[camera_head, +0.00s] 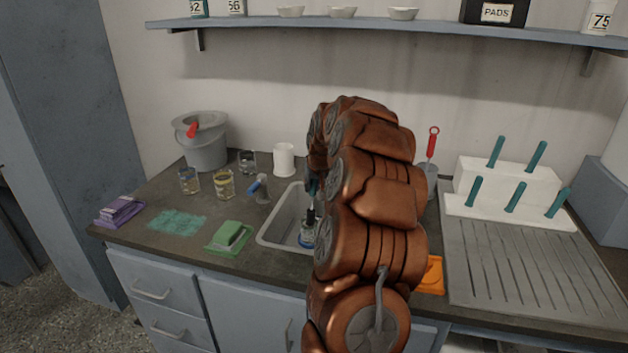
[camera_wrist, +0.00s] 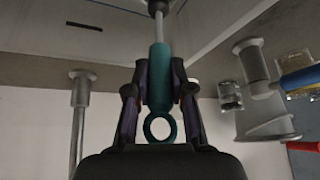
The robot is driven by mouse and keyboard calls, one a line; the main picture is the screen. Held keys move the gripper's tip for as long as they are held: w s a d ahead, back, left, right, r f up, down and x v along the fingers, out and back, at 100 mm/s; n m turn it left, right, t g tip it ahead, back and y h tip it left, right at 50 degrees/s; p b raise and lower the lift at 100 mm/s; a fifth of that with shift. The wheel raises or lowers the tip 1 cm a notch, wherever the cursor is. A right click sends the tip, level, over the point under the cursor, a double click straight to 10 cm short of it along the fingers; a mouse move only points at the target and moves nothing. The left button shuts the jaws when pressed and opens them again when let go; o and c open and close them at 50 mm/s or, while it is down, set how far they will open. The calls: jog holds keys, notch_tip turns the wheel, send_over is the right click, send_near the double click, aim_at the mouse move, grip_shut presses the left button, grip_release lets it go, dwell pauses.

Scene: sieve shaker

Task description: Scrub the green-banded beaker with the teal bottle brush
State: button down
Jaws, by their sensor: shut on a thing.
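My gripper (camera_wrist: 158,95) is shut on the teal handle of the bottle brush (camera_wrist: 160,75), which has a ring at its end. In the head view my arm hides most of the gripper, which is over the sink (camera_head: 272,232). A clear vessel with a blue band (camera_head: 308,239) shows low in the sink, below the gripper; contact is unclear. Beakers stand on the counter left of the sink, one yellow-banded (camera_head: 224,184), others (camera_head: 189,180) (camera_head: 247,162). I cannot make out a green band.
A grey tap with a blue lever (camera_head: 262,190) stands at the sink's left edge. A white peg rack (camera_head: 490,208) and drainboard (camera_head: 525,265) are right.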

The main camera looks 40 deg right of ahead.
aim_at(312, 200)
jog(key=shift+w+d+f+b, duration=0.15)
jog(key=shift+f+b, duration=0.15)
jog(key=shift+f, duration=0.7)
jog(key=shift+w+a+f+b, duration=0.15)
jog(key=shift+f+b, duration=0.1)
jog(key=shift+f, duration=0.75)
jog(key=shift+w+d+f+b, duration=0.15)
jog(key=shift+f+b, duration=0.15)
jog(key=shift+f, duration=0.7)
jog(key=shift+r, duration=0.2)
